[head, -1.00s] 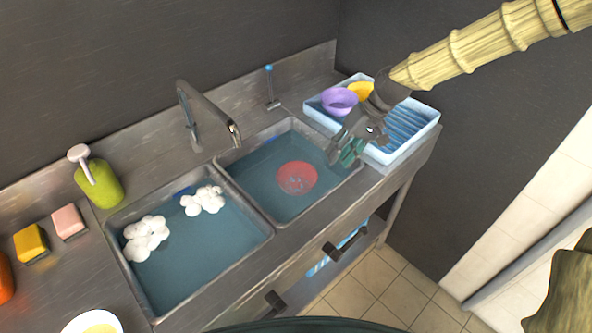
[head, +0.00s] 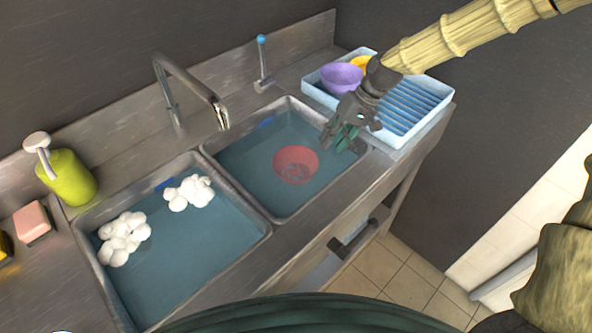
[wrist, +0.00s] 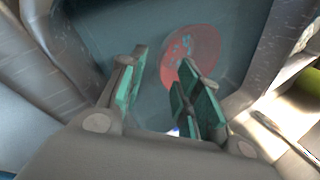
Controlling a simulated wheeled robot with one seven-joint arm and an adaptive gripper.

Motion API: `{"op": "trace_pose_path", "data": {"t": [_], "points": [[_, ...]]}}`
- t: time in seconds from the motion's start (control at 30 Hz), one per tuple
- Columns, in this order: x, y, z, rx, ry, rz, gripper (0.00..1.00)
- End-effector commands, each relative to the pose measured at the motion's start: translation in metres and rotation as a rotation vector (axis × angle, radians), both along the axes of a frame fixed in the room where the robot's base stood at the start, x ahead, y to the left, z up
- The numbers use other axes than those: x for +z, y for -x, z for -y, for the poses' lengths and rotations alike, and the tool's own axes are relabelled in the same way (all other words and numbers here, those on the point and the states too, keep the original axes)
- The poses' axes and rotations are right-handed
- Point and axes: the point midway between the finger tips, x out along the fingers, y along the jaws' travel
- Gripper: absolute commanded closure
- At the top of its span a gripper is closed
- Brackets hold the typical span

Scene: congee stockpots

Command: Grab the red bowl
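The red bowl (head: 296,165) sits under water in the right sink basin (head: 236,186). It also shows in the wrist view (wrist: 190,52), ahead of the fingers and partly covered by the right-hand finger. My gripper (head: 342,138) is over the right side of that basin, to the right of the bowl and apart from it. In the wrist view my gripper (wrist: 163,92) has its green-padded fingers spread with nothing between them.
A blue dish rack (head: 424,107) with a purple bowl (head: 341,77) and a yellow bowl (head: 361,65) stands at the right. The faucet (head: 188,85) rises behind the basins. The left basin (head: 225,262) holds water and white foam. A green soap bottle (head: 70,178) stands left.

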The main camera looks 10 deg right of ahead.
Motion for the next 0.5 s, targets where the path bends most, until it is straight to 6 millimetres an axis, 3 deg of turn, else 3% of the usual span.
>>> {"op": "trace_pose_path", "data": {"t": [0.3, 0.5], "points": [[-0.032, 0.001, -0.019, 0.003, 0.001, -0.002, 0.67], [-0.039, 0.001, -0.023, 0.003, 0.000, -0.001, 0.67]]}}
